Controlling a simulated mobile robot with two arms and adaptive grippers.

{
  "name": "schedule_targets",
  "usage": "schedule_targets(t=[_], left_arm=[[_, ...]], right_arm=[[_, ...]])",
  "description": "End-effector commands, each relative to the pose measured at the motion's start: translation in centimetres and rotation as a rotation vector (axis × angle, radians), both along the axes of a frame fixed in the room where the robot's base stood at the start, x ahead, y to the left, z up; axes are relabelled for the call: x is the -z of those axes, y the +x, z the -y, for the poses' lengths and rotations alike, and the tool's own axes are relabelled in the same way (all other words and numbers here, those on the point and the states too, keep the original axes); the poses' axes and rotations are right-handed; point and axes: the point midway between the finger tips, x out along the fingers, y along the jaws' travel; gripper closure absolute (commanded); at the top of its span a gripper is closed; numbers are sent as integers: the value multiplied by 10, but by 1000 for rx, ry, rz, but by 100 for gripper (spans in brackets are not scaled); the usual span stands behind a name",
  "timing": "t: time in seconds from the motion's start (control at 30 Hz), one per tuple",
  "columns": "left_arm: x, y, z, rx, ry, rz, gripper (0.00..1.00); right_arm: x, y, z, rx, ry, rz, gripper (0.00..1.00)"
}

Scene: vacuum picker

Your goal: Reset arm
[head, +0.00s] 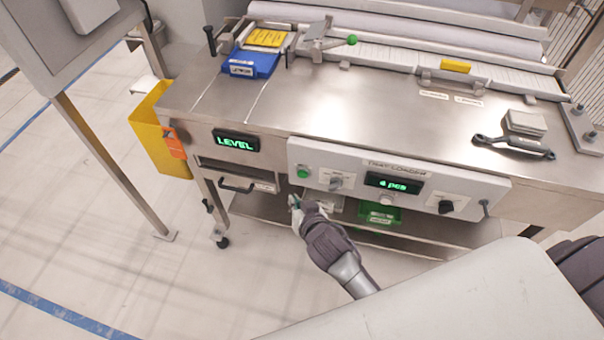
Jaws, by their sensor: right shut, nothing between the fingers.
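My right gripper (294,203) hangs in front of the machine, below the left end of its control panel (450,192). It is shut and empty, and its fingertips point up and left toward the panel. The arm behind it reaches in from the bottom middle of the head view. Whether the fingertips touch the machine's front cannot be told. My left gripper is not in view.
A steel worktop (350,100) spans the middle, with a blue tray (248,64) at its far left. A green bin (380,214) sits on the shelf under the panel. A yellow bin (160,130) hangs at the left end. The floor (110,240) at left is open.

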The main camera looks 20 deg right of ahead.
Motion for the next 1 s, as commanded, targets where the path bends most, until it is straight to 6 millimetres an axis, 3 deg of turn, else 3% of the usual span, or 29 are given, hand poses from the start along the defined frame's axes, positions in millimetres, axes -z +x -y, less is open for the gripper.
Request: schedule_targets(t=[0.47,0.57,0.67,0.77,0.87,1.0], left_arm=[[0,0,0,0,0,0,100],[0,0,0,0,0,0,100],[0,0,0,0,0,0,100],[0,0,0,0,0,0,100],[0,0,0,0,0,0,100],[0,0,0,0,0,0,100]], right_arm=[[1,0,0,-1,-1,-1,100],[15,-5,1,-8,-12,-28,100],[55,-19,4,-32,-45,-100,100],[116,-49,11,-72,-94,-216,100],[180,-92,21,-118,-142,-345,100],[256,-166,38,-182,-195,-518,100]])
